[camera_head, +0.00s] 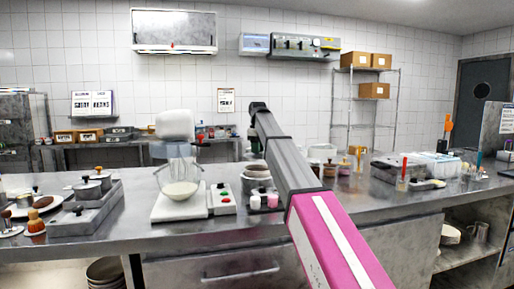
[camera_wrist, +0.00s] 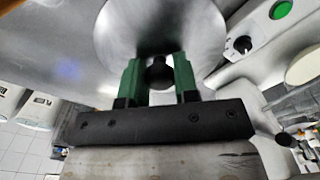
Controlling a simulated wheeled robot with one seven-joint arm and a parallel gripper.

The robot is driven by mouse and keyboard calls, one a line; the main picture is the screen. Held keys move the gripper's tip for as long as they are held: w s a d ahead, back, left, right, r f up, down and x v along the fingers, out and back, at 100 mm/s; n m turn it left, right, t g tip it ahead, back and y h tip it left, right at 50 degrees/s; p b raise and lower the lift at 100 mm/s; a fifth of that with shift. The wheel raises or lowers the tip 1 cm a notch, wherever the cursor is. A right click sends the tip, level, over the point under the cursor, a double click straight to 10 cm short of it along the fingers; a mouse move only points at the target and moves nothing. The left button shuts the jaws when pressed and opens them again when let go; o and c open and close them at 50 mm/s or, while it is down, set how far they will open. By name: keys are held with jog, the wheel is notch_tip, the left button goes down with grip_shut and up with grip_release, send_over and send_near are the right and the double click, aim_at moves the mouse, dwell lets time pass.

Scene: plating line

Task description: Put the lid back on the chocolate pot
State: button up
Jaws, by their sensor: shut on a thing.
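In the wrist view my gripper (camera_wrist: 158,76) has its two green fingers closed on the black knob (camera_wrist: 158,71) of a round, shiny metal lid (camera_wrist: 125,22). The lid fills the top middle of that view. Whether the lid touches anything beneath it cannot be told. In the head view a metal pot with a brown top (camera_head: 256,171), likely the chocolate pot, stands on the counter just left of my arm. My arm partly covers it. My gripper and the lid cannot be clearly made out in the head view.
A mixer with a glass bowl (camera_head: 180,186) stands left of the pot, with a button box (camera_head: 222,199) between. Small jars (camera_head: 272,200) stand in front of the pot. Lidded pots in a metal holder (camera_head: 88,222) are at left; trays (camera_head: 398,168) and containers are at right.

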jog(key=shift+f, duration=2.45)
jog(key=shift+f, duration=0.15)
dwell(0.4)
jog(key=o, duration=1.5)
jog(key=shift+r, duration=3.5)
